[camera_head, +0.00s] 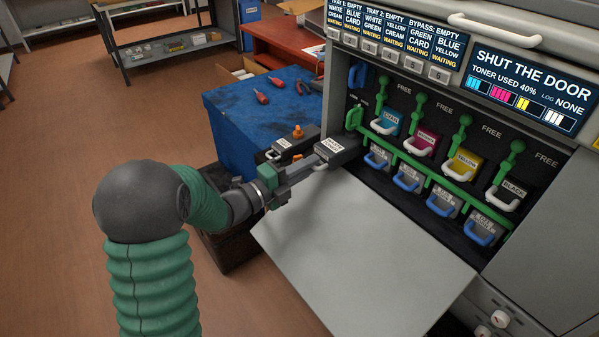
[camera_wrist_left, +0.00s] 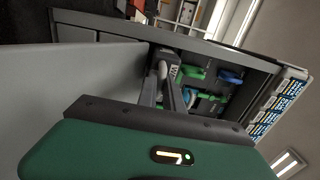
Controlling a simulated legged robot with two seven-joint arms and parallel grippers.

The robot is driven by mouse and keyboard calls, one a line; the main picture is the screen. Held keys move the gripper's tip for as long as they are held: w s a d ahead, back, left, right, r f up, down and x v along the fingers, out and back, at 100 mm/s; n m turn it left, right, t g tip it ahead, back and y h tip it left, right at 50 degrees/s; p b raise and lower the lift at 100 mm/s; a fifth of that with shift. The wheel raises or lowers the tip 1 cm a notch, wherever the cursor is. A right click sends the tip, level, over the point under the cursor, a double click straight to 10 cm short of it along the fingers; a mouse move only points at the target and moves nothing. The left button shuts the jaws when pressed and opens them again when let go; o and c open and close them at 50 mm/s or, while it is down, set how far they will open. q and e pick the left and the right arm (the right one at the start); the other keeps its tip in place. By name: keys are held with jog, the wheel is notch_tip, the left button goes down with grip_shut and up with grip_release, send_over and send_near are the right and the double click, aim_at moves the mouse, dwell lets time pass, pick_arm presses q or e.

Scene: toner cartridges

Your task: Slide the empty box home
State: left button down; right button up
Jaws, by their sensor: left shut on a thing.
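The dark grey box (camera_head: 345,150) with a white label sits at the lower left corner of the printer's open bay, partly inside the opening; how deep it sits I cannot tell. My left gripper (camera_head: 316,165) is shut on its pale handle at the front. In the left wrist view my gripper's fingers (camera_wrist_left: 172,95) reach toward the box's labelled front (camera_wrist_left: 174,68); most of the box is hidden there. A green lever (camera_head: 354,117) stands just above the box. My right gripper is not in view.
The lowered grey door (camera_head: 365,255) lies below the bay. Several coloured cartridges with green levers (camera_head: 465,163) fill the bay to the right. The printer's screen (camera_head: 520,88) reads "SHUT THE DOOR".

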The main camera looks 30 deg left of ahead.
pick_arm(q)
jog(key=b+x, duration=0.2)
jog(key=x, duration=0.6)
jog(key=shift+w+f, duration=0.1)
jog(key=shift+f, duration=0.1)
jog(key=shift+w+d, duration=0.2)
jog(key=shift+w, duration=0.25)
jog(key=c, duration=1.5)
grip_release()
jog(key=shift+r, duration=0.1)
jog(key=shift+o, duration=0.5)
jog(key=shift+s, duration=0.1)
jog(key=shift+f, duration=0.25)
